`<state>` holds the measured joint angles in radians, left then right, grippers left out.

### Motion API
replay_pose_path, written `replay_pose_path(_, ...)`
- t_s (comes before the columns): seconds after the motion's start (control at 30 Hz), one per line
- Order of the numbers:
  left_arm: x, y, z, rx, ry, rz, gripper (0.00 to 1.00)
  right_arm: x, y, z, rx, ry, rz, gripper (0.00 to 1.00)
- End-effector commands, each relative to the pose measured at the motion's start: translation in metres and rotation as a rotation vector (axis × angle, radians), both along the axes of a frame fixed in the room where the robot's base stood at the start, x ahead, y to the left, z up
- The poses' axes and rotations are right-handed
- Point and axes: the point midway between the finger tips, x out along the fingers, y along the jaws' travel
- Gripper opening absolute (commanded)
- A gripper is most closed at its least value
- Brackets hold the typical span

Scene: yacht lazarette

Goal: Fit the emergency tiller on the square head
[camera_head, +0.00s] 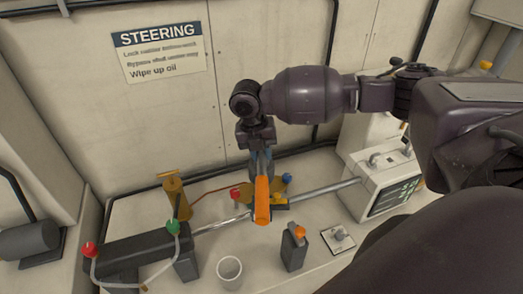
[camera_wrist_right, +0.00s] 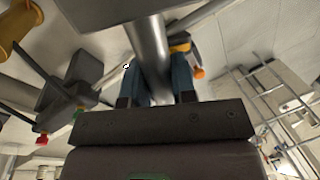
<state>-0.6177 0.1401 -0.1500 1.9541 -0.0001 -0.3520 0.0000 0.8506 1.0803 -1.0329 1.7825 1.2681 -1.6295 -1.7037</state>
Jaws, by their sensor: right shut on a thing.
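My right gripper (camera_head: 262,165) points down over the middle of the bench, its blue fingers shut on the emergency tiller. The tiller's orange end (camera_head: 262,203) juts toward the camera below the fingers. In the right wrist view, the tiller's grey metal tube (camera_wrist_right: 150,48) runs between the two blue fingers (camera_wrist_right: 162,82). The square head is not clearly visible; the gripper and tiller cover the middle of the steering gear. I cannot tell whether the tiller touches it. My left gripper is out of view.
A steel rod (camera_head: 325,190) crosses the bench behind the tiller. A black block with red and green caps (camera_head: 140,250) and a brass part (camera_head: 175,196) stand left. A white cup (camera_head: 229,268), an orange-capped black bottle (camera_head: 293,250) and a switch plate (camera_head: 338,238) stand in front. A screened unit (camera_head: 378,180) stands right.

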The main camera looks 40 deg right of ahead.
Motion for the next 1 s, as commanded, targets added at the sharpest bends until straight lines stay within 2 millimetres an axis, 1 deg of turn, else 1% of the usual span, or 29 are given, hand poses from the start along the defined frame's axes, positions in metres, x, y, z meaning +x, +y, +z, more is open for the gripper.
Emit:
replay_pose_path(0.47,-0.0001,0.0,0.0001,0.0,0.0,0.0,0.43,0.0006,0.0,-0.0009,0.0,-0.002,0.0,0.0)
replay_pose_path(0.5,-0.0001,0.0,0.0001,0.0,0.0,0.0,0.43,0.0006,0.0,-0.0009,0.0,-0.001,0.0,0.29)
replay_pose_path(0.67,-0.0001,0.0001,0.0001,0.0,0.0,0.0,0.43,0.0003,0.0,-0.0013,-0.001,-0.001,0.0,0.54)
replay_pose_path(0.9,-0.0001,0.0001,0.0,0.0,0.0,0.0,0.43,-0.0006,-0.0002,-0.0029,-0.001,0.002,0.0,0.55)
replay_pose_path(1.0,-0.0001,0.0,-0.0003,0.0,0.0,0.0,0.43,0.0001,0.0003,0.0,0.0,0.001,0.0,0.55)
